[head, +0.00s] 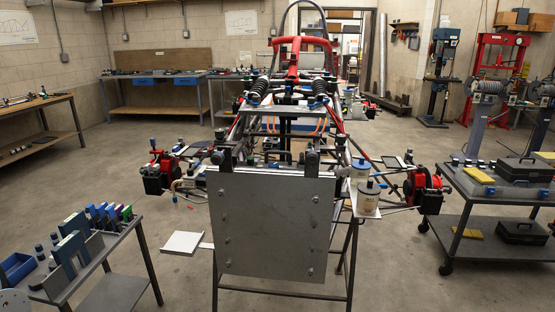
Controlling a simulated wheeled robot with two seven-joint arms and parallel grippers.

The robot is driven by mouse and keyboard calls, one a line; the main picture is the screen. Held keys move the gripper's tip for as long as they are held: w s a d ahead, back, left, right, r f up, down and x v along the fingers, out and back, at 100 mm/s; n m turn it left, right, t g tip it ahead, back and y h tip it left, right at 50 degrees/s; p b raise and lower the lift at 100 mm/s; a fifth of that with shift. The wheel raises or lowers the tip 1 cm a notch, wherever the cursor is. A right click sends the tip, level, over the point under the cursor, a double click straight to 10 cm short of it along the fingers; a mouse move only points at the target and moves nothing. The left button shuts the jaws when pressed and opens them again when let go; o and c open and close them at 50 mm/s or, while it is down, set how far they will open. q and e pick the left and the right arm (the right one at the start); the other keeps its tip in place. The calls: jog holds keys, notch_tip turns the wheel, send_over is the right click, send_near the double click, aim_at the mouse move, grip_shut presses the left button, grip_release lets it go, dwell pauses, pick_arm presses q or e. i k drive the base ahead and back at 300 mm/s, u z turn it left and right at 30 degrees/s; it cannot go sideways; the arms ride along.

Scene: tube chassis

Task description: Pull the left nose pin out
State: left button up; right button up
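A tube chassis (235,118) stands in the middle of the room with a grey metal panel (275,232) upright across its near end. Two dark brackets stand at the panel's top edge, a left one (224,160) and a right one (312,160). A pin in the left bracket is too small to make out, so I cannot tell how it sits. Neither of my grippers shows in the head view.
A tool cart (88,262) with bottles and upright blocks stands at front left. A cart (497,184) with black cases stands at right. Light canisters (368,197) sit on a side plate right of the panel. The floor (400,285) at front right is clear.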

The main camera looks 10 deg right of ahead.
aim_at(312, 157)
jog(key=u, duration=1.65)
jog(key=k, duration=0.9)
jog(key=z, duration=1.7)
jog(key=i, duration=0.5)
jog(key=u, duration=0.05)
